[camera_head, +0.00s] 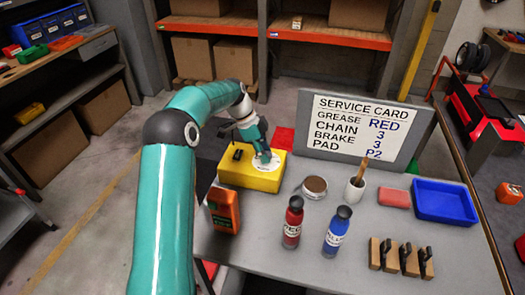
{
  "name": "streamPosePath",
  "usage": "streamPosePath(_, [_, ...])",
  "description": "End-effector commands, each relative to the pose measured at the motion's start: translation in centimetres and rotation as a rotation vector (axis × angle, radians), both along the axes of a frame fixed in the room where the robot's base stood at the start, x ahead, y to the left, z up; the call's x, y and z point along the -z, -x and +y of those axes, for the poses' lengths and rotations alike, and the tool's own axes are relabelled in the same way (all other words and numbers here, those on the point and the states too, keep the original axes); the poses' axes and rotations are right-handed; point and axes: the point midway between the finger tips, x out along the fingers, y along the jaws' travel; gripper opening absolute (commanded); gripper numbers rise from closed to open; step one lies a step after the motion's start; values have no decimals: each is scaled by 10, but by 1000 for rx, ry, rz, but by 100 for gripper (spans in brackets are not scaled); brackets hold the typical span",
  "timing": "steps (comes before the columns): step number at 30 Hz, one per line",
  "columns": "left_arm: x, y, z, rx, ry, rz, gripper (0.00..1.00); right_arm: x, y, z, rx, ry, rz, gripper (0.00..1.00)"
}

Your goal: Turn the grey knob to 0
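A yellow box (238,175) stands at the table's left back side. A round white dial plate (266,166) is on its top right part, with marks too small to read. My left gripper (263,155) reaches down over this dial from behind and above. The grey knob is not clear to see; the gripper covers the middle of the dial. I cannot tell whether the fingers are open or closed on the knob. A small black part (237,154) sticks up on the box's left side. My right gripper is not in view.
An orange device (223,211) stands in front of the box. A red bottle (293,224) and a blue bottle (337,231) stand mid-table. A service card board (304,108) stands behind. A blue tray (444,216) and several wood blocks with black clips (392,256) are at right.

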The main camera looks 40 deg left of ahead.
Motion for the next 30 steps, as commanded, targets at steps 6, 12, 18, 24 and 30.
streamPosePath(6, [1,2,2,-2,2,5,4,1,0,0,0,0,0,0])
streamPosePath(12, [3,2,0,-32,1,6,4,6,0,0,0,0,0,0])
streamPosePath(18, [5,3,-1,-122,2,6,4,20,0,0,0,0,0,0])
streamPosePath(24, [6,4,-2,-273,2,5,4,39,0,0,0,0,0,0])
streamPosePath(30, [6,4,-3,-459,2,4,4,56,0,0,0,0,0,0])
